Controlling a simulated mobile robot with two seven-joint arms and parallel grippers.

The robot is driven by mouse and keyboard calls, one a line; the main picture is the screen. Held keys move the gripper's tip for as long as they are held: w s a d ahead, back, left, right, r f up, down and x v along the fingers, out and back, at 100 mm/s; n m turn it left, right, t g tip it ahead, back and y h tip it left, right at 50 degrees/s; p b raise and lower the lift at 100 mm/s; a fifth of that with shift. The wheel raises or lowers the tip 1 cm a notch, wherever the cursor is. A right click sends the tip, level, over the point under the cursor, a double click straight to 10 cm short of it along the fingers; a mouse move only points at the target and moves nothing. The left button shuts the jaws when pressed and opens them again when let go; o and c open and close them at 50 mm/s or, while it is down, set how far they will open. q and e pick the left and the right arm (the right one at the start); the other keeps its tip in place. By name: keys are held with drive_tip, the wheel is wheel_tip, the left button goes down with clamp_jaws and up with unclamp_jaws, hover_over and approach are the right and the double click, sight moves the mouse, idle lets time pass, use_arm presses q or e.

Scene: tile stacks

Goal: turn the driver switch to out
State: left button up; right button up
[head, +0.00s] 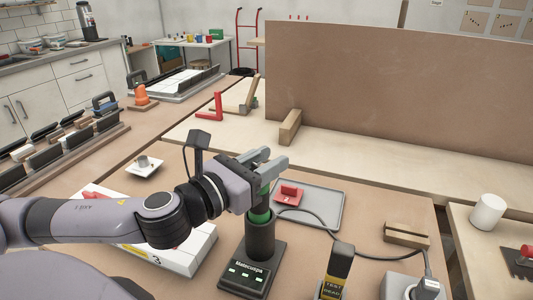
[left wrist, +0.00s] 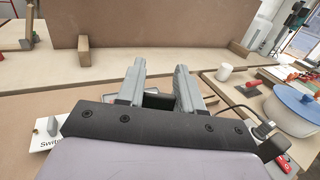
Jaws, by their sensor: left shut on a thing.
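The driver (head: 261,212), with a green band and a dark top, stands upright in a dark holder (head: 258,240) with a labelled base. My left gripper (head: 264,170) is at the driver's top and is shut on it. In the left wrist view the two grey fingers (left wrist: 160,88) have a dark part between them, mostly hidden by the gripper body. The driver's switch and its setting cannot be made out. A white plate with a grey knob (head: 144,161) lies left of the arm; a similar plate in the left wrist view (left wrist: 45,135) has partly hidden lettering. My right gripper is not seen.
A grey tray (head: 328,206) with a red block (head: 289,194) lies right of the driver. A cable runs past it to a grey box (head: 408,288). A yellow-black block (head: 336,272) stands in front. A tall brown panel (head: 400,85) rises behind.

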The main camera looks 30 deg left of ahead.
sight(257, 166)
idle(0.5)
use_arm(q)
drive_tip(key=o, duration=1)
drive_tip(key=s+p, duration=0.2)
drive_tip(key=shift+s+a+r+p, duration=0.1)
drive_tip(key=shift+s+a+p, duration=0.2)
drive_tip(key=shift+p, duration=0.1)
drive_tip(key=s+p, duration=0.2)
drive_tip(key=p, duration=0.1)
drive_tip(key=shift+s+a, duration=0.15)
drive_tip(key=shift+s+a+p, duration=0.2)
drive_tip(key=shift+s+p, duration=0.4)
drive_tip(key=shift+s, duration=0.45)
drive_tip(key=shift+s+f, duration=0.1)
drive_tip(key=shift+f, duration=0.1)
